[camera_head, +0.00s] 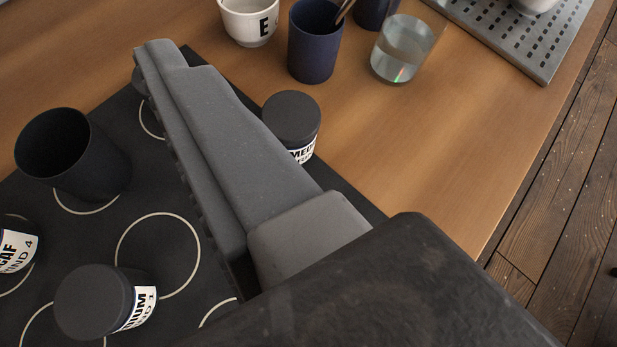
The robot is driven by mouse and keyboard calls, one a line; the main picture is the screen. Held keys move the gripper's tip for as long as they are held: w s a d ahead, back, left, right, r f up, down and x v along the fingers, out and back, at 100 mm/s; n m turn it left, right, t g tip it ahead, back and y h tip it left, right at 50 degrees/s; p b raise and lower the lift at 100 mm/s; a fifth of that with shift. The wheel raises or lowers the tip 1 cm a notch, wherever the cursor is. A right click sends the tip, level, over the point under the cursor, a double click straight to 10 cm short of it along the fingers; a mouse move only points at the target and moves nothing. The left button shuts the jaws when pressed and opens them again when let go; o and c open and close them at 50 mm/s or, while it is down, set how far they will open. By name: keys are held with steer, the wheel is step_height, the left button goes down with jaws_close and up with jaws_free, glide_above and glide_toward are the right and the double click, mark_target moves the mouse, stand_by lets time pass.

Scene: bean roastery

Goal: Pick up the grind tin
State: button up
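Several small tins with black lids and white labels stand on a black mat with white rings (195,315). One tin (95,302) at the lower left reads "...DIUM ...ND 1". Another tin (18,245), cut by the left edge, reads "...CAF ...IND 4". A third tin (291,122) stands right of my gripper, its label partly hidden, reading "MED...". The task does not say which tin is meant. My gripper (165,60) reaches over the mat to the upper left. One grey finger with a ridged edge shows clearly; the other cannot be made out. No tin is visibly held.
A black open cup (72,155) stands on the mat at left. A white cup (249,20), blue cup (314,45) and clear glass (402,50) stand at the back of the wooden table (425,150). A grey perforated tray (525,35) lies upper right. The table's right side is clear.

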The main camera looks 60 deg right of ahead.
steer(key=s+d+f+m+g+h, duration=0.15)
steer(key=d+f, duration=0.35)
steer(key=f, duration=0.5)
steer(key=h, duration=0.2)
glide_toward(294, 137)
steer(key=x, duration=0.9)
steer(key=shift+d+r+p+x, duration=0.15)
steer(key=shift+p+x, duration=0.05)
steer(key=shift+x, duration=0.9)
steer(key=shift+d+r+p+x, duration=0.1)
steer(key=shift+d+p+x, duration=0.05)
steer(key=shift+x, duration=0.95)
steer(key=shift+w+d+f, duration=0.1)
steer(key=shift+w+d, duration=0.05)
steer(key=shift+w, duration=0.25)
steer(key=c, duration=1.1)
